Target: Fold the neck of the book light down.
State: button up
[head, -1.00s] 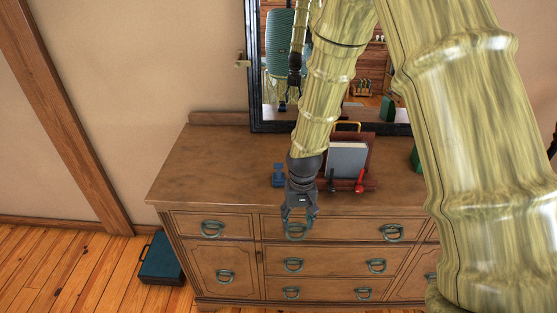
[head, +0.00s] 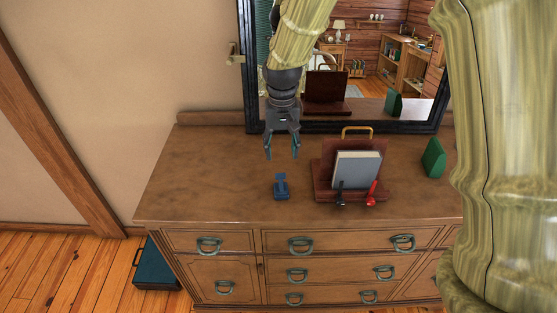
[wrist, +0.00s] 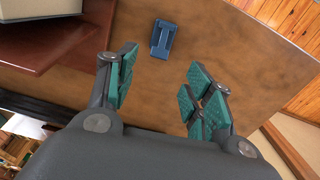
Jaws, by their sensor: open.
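A small blue device (head: 281,187), which looks like the book light, stands on the dresser top left of the book stand. A raised upper part shows above its base, but I cannot make out its neck clearly. It also shows in the wrist view (wrist: 162,39), beyond my fingertips and between their lines. My gripper (head: 282,152) is open and empty, fingers pointing down. In the head view it appears above and behind the blue device, apart from it. Both teal-padded fingers show in the wrist view (wrist: 162,82).
A dark red stand (head: 322,181) holds a grey book (head: 356,170), with a red item (head: 371,192) and a black item at its front. A green block (head: 433,158) stands farther right. A black-framed mirror (head: 243,80) rises behind. The dresser top (head: 200,175) is clear at left.

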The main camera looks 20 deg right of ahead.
aim_at(281, 175)
jog(key=shift+w+f+p, duration=0.2)
jog(key=shift+f+p, duration=0.7)
jog(key=shift+f, duration=1.8)
jog(key=shift+w+f+p, duration=0.15)
jog(key=shift+f+p, duration=0.75)
jog(key=shift+f, duration=1.75)
jog(key=shift+c, duration=0.4)
jog(key=c, duration=0.9)
